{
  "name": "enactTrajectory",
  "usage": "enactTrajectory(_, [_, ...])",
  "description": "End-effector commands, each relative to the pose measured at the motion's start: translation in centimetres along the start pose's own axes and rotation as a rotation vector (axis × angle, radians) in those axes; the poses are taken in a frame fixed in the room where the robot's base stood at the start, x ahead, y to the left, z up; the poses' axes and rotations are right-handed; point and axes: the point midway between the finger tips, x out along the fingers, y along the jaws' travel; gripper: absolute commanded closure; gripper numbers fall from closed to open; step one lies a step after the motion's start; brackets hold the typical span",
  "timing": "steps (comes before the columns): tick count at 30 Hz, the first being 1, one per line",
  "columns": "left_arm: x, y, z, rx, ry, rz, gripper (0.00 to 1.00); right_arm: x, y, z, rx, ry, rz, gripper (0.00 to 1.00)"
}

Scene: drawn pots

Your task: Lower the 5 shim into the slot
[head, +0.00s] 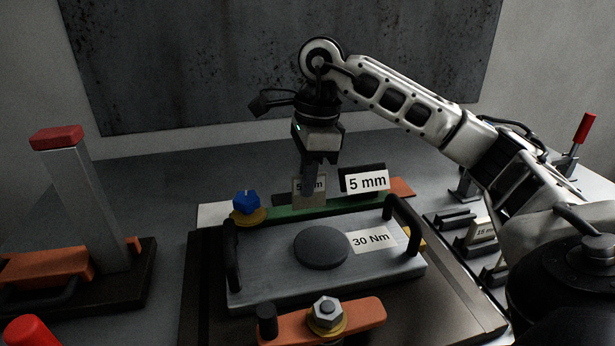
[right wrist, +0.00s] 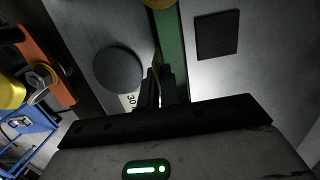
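The 5 shim, a small tan plate marked "5 mm" (head: 309,201), stands upright at the green strip (head: 345,207) behind the grey plate. My right gripper (head: 311,180) points down and is shut on the shim's upper part, its fingers covering part of the lettering. In the right wrist view, the fingers (right wrist: 167,92) are close together over the green strip (right wrist: 171,50), with the shim seen nearly edge-on. A white "5 mm" sign (head: 367,181) stands just right of the shim. I cannot tell whether the shim's lower edge is inside the slot. My left gripper is not in view.
The grey plate (head: 275,278) has two black handles, a round dark pad (head: 321,248) and a "30 Nm" label. A blue knob (head: 246,202) is left of the shim. Other shims (head: 482,232) stand in racks at right. A red-topped post (head: 80,200) stands at left.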

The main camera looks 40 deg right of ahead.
Motion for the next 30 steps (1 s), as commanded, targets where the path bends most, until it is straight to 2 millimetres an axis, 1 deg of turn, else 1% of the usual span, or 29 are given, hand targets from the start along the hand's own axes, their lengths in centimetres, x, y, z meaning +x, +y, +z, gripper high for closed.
enactTrajectory(12, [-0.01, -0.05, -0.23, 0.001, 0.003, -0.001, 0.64, -0.04, -0.01, -0.01, 0.0, -0.001, -0.001, 1.0])
enactTrajectory(15, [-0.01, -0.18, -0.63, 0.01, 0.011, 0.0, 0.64, -0.02, -0.01, -0.01, 0.0, 0.0, -0.001, 1.0])
enactTrajectory(30, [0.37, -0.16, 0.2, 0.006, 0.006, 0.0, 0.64, 0.89, -0.01, -0.13, 0.0, 0.0, -0.001, 1.0])
